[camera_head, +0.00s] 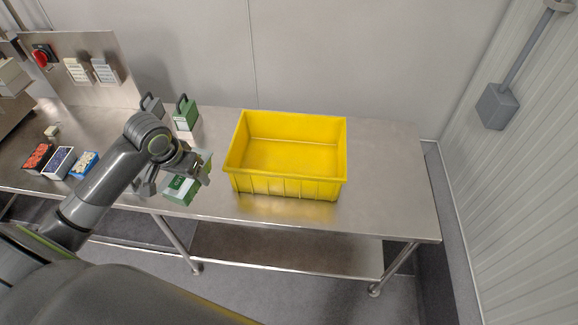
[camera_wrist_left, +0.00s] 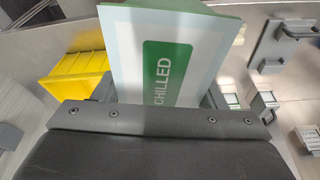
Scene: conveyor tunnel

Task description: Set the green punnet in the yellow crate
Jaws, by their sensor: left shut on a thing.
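The green punnet (camera_head: 181,192) has green sides and a pale top with a green label reading CHILLED. My left gripper (camera_head: 178,178) is shut on it, at the table's front edge, left of the yellow crate; its fingers hide part of it. I cannot tell whether it touches the table. In the left wrist view the punnet's labelled face (camera_wrist_left: 172,60) fills the middle. The yellow crate (camera_head: 287,187) stands open and looks empty on the steel table; part of it shows at the left wrist view's left (camera_wrist_left: 75,75). My right gripper is not in view.
Small trays with red (camera_head: 39,157), blue (camera_head: 59,162) and pale (camera_head: 84,164) contents lie at the left. A grey (camera_head: 152,107) and a green (camera_head: 185,114) handled item stand behind my arm. The steel table (camera_head: 390,185) is clear right of the crate.

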